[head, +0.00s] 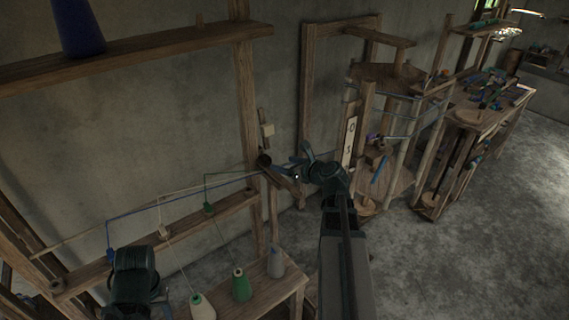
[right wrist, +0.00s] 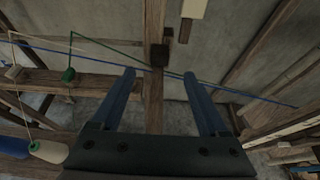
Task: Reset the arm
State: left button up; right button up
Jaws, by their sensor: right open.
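My right gripper (head: 295,167) is open in the middle of the head view, close to a dark round guide (head: 264,160) on a wooden post. In the right wrist view, its two blue fingers (right wrist: 160,76) stand apart with nothing seen held between them. The guide (right wrist: 160,55) shows just beyond the fingertips. A blue thread (right wrist: 105,62) runs past the fingertips; I cannot tell whether it touches them. My left arm's end (head: 135,272) is at the lower left of the head view; its fingers are not clear.
Green (head: 241,285), white (head: 202,307) and grey (head: 276,263) cones stand on a low bench at lower middle. A wooden rail (head: 190,228) carries small thread guides. A blue cone (head: 78,28) stands on the upper shelf. The wooden loom frame (head: 365,110) is right of my right gripper.

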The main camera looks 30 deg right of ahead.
jog(key=s+a+f+n+g+y, duration=0.2)
jog(key=a+f+n+g, duration=0.25)
jog(key=a+n, duration=0.75)
jog(key=s+a+f+n+g+y, duration=0.1)
jog(key=s+a+f+n+g, duration=0.45)
jog(key=a, duration=0.95)
jog(key=s+a+f+n+g+h, duration=0.2)
jog(key=s+a+n, duration=0.3)
jog(key=n, duration=0.5)
jog(key=s+a+f+n+g+h, duration=0.2)
jog(key=s+a+n, duration=0.3)
jog(key=n, duration=0.6)
jog(key=shift+s+a+f+h+b, duration=0.2)
jog(key=shift+s+a+h+b, duration=0.25)
jog(key=shift+s+h, duration=0.35)
